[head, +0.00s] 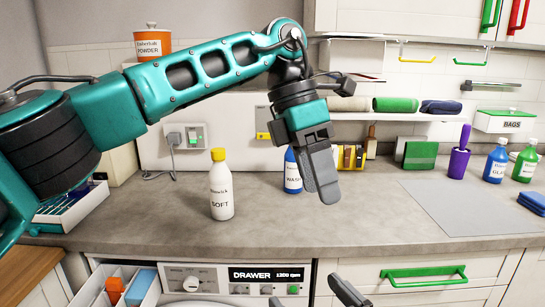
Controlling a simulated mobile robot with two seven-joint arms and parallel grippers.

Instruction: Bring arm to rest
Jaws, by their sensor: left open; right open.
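My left arm comes in from the left and is raised, bent over the counter (280,225). Its gripper (316,178) points down above the counter, in front of the blue WASH bottle (291,172), and hides part of what is behind it. Its fingers are seen nearly edge-on; it is open, with nothing seen between them. My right gripper (341,290) shows only as fingertips at the bottom edge, in front of the drawers. It is open and looks empty; the rest of that arm is out of view.
A white SOFT bottle (221,190) stands left of my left gripper. A purple tool holder (458,163) and blue (496,163) and green (525,163) bottles stand at right. A shelf (400,116) carries rolled cloths. A grey mat (470,207) lies bare at right.

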